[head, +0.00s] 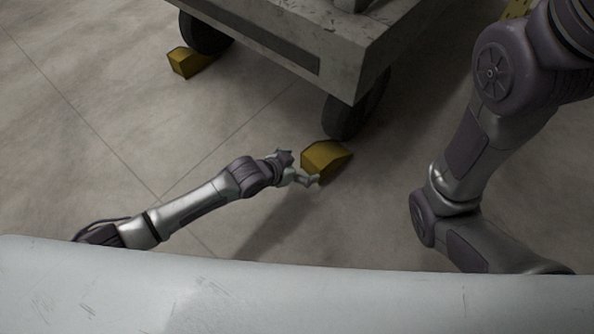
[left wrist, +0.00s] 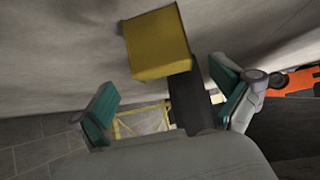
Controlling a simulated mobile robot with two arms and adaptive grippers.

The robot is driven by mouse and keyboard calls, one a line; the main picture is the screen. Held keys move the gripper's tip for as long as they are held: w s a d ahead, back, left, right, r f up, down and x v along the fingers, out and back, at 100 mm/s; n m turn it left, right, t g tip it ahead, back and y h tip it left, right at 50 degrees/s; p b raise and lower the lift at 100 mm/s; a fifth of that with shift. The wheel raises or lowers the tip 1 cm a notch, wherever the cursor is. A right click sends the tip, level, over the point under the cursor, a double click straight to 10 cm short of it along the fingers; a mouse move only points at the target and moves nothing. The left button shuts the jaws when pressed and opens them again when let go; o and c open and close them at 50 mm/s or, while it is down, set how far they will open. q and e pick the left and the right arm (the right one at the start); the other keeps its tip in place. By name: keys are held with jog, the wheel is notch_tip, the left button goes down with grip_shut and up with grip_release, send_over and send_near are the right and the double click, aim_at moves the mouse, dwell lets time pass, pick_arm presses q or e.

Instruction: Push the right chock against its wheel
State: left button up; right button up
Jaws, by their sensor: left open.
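The right chock (head: 326,158) is a yellow wedge on the floor, just in front of the right wheel (head: 352,112) of a grey cart. I cannot tell whether chock and wheel touch. My left gripper (head: 299,169) is open at the chock's left side, its fingertips close to it. In the left wrist view, the yellow chock (left wrist: 158,45) shows ahead of the two teal finger pads (left wrist: 168,101), not between them; contact is unclear. My right arm shows at the right of the head view, but its gripper is out of view.
A second yellow chock (head: 186,63) lies by the left wheel (head: 207,34). The grey cart (head: 290,42) overhangs the right wheel. An orange object (left wrist: 296,82) and a yellow frame (left wrist: 140,121) show in the left wrist view. The floor between the chocks is clear.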

aim_at(311, 164)
pick_arm(q)
jog(key=b+x, duration=0.7)
jog(key=x, duration=0.1)
jog(key=shift+f, duration=0.2)
jog(key=shift+w+d+f+b, duration=0.25)
jog(key=shift+w+d+b, duration=0.05)
jog(key=shift+w+b, duration=0.1)
jog(key=shift+c, duration=0.2)
